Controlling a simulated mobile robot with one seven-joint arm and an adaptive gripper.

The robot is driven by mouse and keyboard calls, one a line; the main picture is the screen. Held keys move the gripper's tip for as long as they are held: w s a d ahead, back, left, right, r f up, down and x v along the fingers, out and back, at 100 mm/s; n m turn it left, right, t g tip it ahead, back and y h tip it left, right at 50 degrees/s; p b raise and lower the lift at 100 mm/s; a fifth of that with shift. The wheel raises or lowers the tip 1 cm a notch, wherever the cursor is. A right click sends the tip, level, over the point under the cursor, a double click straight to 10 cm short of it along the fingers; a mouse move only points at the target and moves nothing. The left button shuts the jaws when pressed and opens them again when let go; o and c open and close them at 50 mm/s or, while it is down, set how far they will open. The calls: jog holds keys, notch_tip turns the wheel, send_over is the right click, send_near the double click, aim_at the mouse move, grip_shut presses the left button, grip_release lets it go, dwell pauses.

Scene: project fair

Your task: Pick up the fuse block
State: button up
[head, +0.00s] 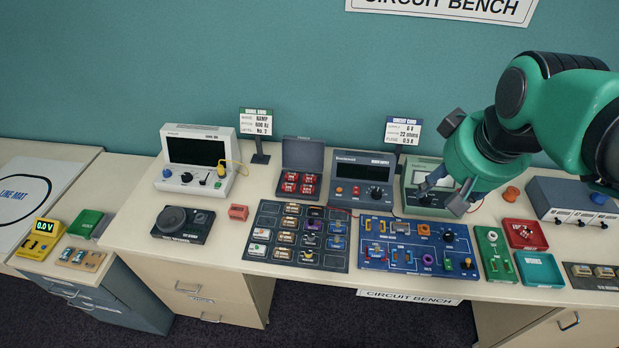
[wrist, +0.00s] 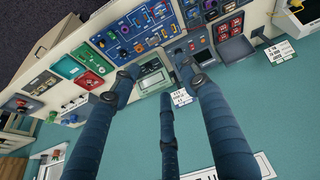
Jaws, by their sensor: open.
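I cannot tell for certain which item is the fuse block. A small red-orange block (head: 238,212) lies on the bench right of the dark dial unit. A dark strip with several pale pieces (head: 592,272) lies at the far right; it also shows at the left of the wrist view (wrist: 22,103). My gripper (head: 442,188) is open and empty above the back of the bench, in front of a green-cased meter (head: 425,200). In the wrist view its spread fingers (wrist: 158,76) hold nothing.
A blue circuit board (head: 400,262) and a dark board of parts (head: 262,264) lie along the front. Red (head: 525,225) and teal (head: 556,270) trays stand to the right. A power supply (head: 358,200) and sign cards stand behind. Bare bench shows at the left front.

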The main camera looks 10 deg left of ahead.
jog(key=w+a+r+n+g+p, duration=0.1)
jog(key=w+a+n+p, duration=0.15)
jog(key=w, duration=0.55)
jog(key=w+a+n+p, duration=0.1)
jog(key=w+a+n, duration=0.15)
jog(key=w, duration=0.45)
jog(key=n+g+p, duration=0.4)
jog(key=n+p, duration=0.5)
jog(key=n, duration=0.1)
send_over(309, 178)
jog(key=w, duration=0.1)
notch_tip(309, 178, down, 30)
jog(key=shift+a, duration=0.1)
jog(key=shift+f, duration=0.15)
jog(key=shift+f, duration=4.2)
jog(key=shift+w+f+p, duration=0.1)
jog(key=shift+f+p, duration=0.7)
jog(key=shift+f, duration=1.75)
